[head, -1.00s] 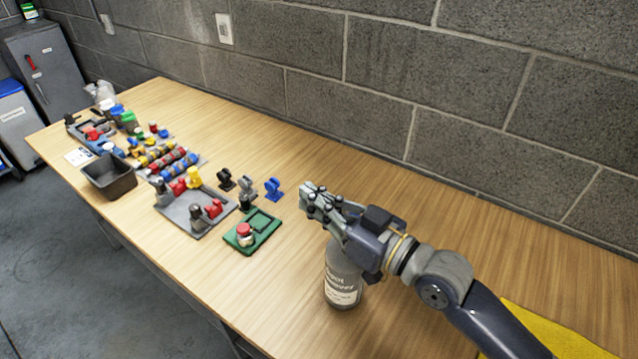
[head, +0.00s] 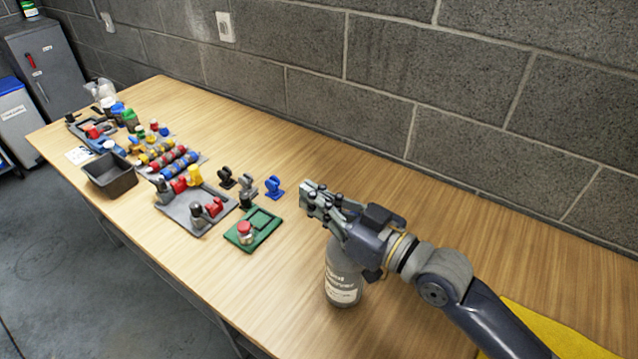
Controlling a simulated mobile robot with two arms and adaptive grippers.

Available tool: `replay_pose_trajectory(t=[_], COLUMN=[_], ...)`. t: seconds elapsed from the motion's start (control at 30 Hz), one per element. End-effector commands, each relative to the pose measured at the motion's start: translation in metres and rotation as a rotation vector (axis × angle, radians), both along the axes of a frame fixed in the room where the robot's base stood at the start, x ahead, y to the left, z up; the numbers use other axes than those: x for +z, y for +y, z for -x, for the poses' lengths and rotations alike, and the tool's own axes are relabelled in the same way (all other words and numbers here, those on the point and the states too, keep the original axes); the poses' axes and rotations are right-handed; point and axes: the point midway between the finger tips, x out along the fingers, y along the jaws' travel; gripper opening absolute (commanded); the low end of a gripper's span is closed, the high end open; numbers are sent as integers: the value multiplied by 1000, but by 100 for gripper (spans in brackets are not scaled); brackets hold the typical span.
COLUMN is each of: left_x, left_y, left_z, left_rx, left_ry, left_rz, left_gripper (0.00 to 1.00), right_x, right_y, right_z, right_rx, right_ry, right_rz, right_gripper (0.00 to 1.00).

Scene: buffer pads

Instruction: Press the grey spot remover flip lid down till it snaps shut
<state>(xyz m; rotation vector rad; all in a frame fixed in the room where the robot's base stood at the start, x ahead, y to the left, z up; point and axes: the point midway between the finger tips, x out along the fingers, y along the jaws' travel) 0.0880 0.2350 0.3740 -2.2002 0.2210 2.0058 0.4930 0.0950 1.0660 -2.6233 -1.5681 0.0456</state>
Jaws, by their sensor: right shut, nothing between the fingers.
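The grey spot remover bottle (head: 343,277) stands upright on the wooden table, its white label facing the camera. My right gripper (head: 316,203) comes in from the right above the bottle, shut, with nothing between its fingers. The gripper and wrist cover the bottle's top, so the flip lid is hidden. I cannot tell whether the lid is open or shut, or whether the gripper touches it. My left gripper is not in view.
A green tray (head: 268,220) with a red-capped jar (head: 245,232) lies left of the bottle. Blue (head: 273,187) and dark small parts stand behind it. A yellow cloth (head: 560,335) lies at front right. A block wall bounds the table's back.

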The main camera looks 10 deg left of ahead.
Motion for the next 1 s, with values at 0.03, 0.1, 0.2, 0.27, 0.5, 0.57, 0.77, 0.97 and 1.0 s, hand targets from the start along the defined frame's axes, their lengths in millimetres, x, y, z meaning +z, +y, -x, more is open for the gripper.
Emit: replay_pose_trajectory(t=[0.03,0.1,0.2,0.27,0.5,0.57,0.77,0.97,1.0], left_x=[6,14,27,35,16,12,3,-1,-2], left_y=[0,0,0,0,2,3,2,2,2], left_z=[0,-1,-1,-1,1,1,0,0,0], left_rx=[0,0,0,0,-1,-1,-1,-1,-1], left_ry=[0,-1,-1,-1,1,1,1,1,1], left_rz=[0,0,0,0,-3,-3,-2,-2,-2], left_gripper=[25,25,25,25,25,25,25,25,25], right_x=[7,16,31,40,32,32,33,34,34], right_y=[1,1,3,4,-32,-41,-67,-81,-83], right_z=[-1,-3,-6,-8,9,14,28,35,35], right_rx=[0,-2,-4,-6,-10,-8,-7,-8,-7], right_ry=[-1,-3,-4,-4,-6,-6,-5,-5,-5], right_rz=[0,-2,-2,-3,2,2,0,-2,-2], right_gripper=[0,0,0,0,0,0,0,0,0])
